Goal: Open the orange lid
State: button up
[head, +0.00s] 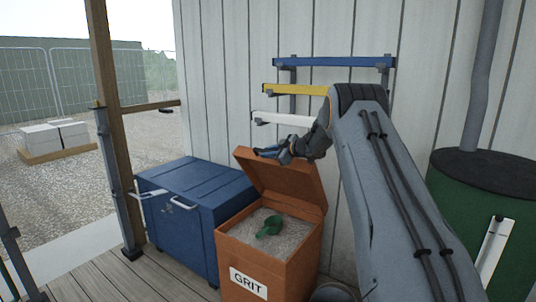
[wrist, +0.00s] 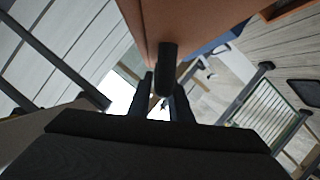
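The orange lid (head: 285,180) belongs to the orange bin marked GRIT (head: 262,270). The lid stands raised at a steep tilt, hinged at the back right, and its inner face shows. My gripper (head: 268,152) is at the lid's upper edge. In the wrist view the lid's orange surface (wrist: 200,22) fills the top, with a dark handle (wrist: 167,70) sticking out from it. My gripper's two dark fingers (wrist: 162,95) are apart, with the handle's end near or between their tips. A gap shows beside the handle, and firm contact cannot be made out.
Grit and a green scoop (head: 270,227) lie in the open bin. A blue chest (head: 190,205) stands close on the left. Wall brackets hold blue, yellow and white bars (head: 335,62) behind my arm. A green barrel (head: 485,205) stands at right.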

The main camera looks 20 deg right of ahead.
jog(key=shift+o, duration=1.4)
jog(key=shift+d, duration=0.1)
jog(key=shift+s+d, duration=0.1)
jog(key=shift+s, duration=0.05)
jog(key=v, duration=0.7)
jog(key=shift+s, duration=0.2)
jog(key=shift+d+r, duration=0.1)
jog(key=w+d+p+v, duration=0.1)
jog(key=p+v, duration=0.4)
jog(key=v, duration=0.3)
jog(key=shift+s+d+r+p, duration=0.35)
jog(key=shift+s+r, duration=0.05)
